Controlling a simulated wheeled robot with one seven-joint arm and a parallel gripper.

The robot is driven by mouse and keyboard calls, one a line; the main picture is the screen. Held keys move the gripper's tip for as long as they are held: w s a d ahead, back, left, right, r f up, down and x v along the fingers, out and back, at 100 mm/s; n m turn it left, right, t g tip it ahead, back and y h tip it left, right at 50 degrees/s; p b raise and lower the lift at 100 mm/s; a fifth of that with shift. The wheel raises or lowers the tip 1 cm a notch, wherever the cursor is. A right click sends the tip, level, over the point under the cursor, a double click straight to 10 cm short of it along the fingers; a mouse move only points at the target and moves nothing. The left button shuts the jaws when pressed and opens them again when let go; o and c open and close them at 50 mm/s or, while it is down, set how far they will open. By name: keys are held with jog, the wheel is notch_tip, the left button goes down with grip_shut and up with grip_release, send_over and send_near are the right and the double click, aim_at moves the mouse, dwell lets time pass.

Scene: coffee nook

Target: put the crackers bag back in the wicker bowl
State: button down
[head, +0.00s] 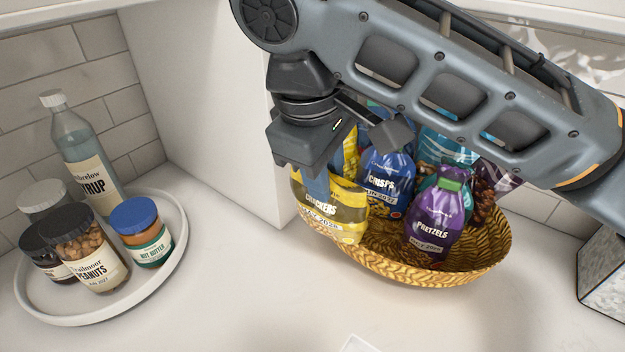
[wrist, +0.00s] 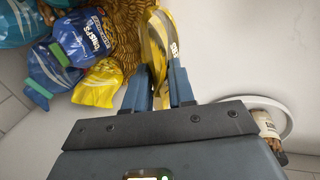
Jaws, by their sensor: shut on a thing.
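The yellow crackers bag (head: 340,222) is upright at the left rim of the wicker bowl (head: 455,273). My gripper (head: 317,188) comes down from above and is shut on the bag's top edge. In the wrist view the crackers bag (wrist: 155,45) stands edge-on between the two blue fingers (wrist: 160,88), beside the bowl's woven wall (wrist: 125,20). The bag overlaps the left rim in the head view; I cannot tell whether it touches the bowl's bottom.
The bowl also holds a blue crisps bag (head: 388,183), a purple pretzels bag (head: 435,225) and other bags. A round white tray (head: 172,262) with a syrup bottle (head: 85,150) and several jars stands at left. The counter (head: 250,290) between is clear. A speckled box (head: 605,275) is at right.

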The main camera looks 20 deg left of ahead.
jog(key=shift+w+d, duration=1.3)
jog(key=shift+w, duration=2.3)
jog(key=w+b+x, duration=0.1)
jog(key=b+x, duration=0.4)
jog(key=x, duration=0.6)
jog(key=shift+w+d+f+g, duration=0.15)
jog(key=shift+d+g, duration=0.05)
jog(key=shift+g, duration=0.1)
jog(key=c, duration=0.9)
grip_release()
